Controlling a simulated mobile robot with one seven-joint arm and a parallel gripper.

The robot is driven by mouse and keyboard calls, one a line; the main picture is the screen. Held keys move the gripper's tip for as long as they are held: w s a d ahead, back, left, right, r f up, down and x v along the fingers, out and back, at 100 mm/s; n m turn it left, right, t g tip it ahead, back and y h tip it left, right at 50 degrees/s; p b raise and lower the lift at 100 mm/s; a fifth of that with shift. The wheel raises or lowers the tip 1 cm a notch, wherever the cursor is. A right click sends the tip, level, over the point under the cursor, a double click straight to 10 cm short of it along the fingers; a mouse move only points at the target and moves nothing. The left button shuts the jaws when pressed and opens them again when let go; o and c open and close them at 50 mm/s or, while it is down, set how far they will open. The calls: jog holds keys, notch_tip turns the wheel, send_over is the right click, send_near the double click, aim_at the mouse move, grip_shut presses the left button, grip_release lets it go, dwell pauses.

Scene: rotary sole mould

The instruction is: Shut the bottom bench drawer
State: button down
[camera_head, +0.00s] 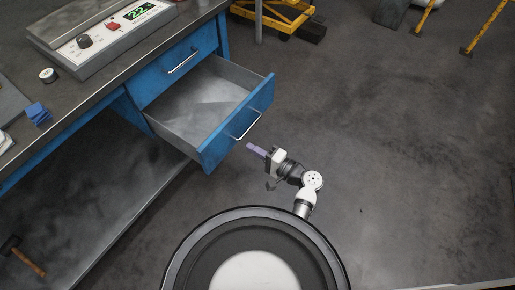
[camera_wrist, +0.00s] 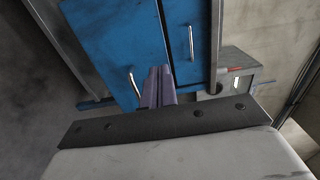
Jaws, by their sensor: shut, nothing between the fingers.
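The bottom bench drawer (camera_head: 207,103) is pulled far out from the blue bench and looks empty inside. Its blue front (camera_head: 239,124) carries a silver bar handle (camera_head: 246,125). My gripper (camera_head: 250,148) is shut and empty, just outside the drawer front, near the lower end of the handle. In the head view a small gap shows between the fingertips and the front. In the wrist view the shut purple fingers (camera_wrist: 158,72) point at the blue drawer front (camera_wrist: 112,45), with its handle (camera_wrist: 134,86) just to their left.
The upper drawer (camera_head: 176,66) is shut, with its own handle (camera_head: 182,62). A control box (camera_head: 100,35) with a green display stands on the bench top. A lower shelf (camera_head: 100,190) lies left of the drawer. Floor to the right is clear; yellow-framed items stand at the back.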

jog(key=p+x, duration=0.2)
jog(key=x, duration=0.8)
jog(key=shift+p, duration=0.3)
jog(key=b+x, duration=1.5)
jog(key=x, duration=1.4)
jog(key=shift+r, duration=0.3)
jog(key=shift+w+a, duration=0.1)
